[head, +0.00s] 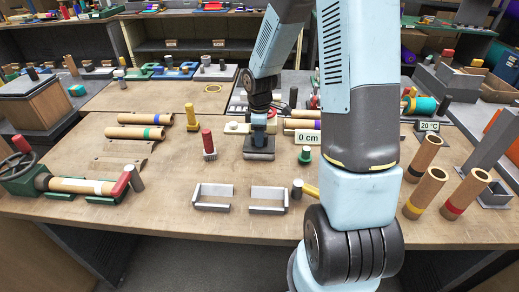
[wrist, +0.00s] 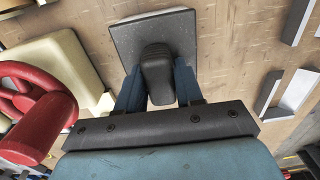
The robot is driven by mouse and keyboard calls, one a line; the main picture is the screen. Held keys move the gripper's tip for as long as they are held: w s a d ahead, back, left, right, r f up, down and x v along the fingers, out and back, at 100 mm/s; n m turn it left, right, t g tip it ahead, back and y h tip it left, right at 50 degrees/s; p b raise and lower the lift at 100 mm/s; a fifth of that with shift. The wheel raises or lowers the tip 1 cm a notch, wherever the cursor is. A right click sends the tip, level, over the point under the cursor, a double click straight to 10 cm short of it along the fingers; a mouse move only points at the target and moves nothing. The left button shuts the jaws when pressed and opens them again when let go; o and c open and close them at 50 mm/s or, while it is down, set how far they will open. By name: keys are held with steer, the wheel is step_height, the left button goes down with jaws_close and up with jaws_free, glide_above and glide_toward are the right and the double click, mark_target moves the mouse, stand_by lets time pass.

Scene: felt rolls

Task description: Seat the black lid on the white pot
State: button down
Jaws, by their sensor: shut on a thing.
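The black lid (head: 259,154) is a dark square plate with a black knob, near the middle of the table in the head view. My gripper (head: 259,130) is above it, pointing down. In the wrist view, the blue fingers of my gripper (wrist: 158,92) are shut on the knob of the lid (wrist: 125,40), which looks level. A thin pale edge (wrist: 152,13) shows beyond the lid's far side; it may be the white pot, mostly hidden under the lid. I cannot tell whether lid and pot touch.
A cream block (wrist: 52,62) with a red part (wrist: 40,130) lies close on the left in the wrist view. A red-handled brush (head: 208,145) stands left of the lid and a green peg (head: 305,155) right. Two grey brackets (head: 212,197) (head: 268,199) lie in front.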

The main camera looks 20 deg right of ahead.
steer(key=shift+f, duration=0.15)
steer(key=c, duration=0.6)
jaws_free()
steer(key=shift+c, duration=0.2)
step_height(320, 180, up, 14)
steer(key=shift+f, duration=0.15)
steer(key=shift+w, duration=0.1)
stand_by(0.5)
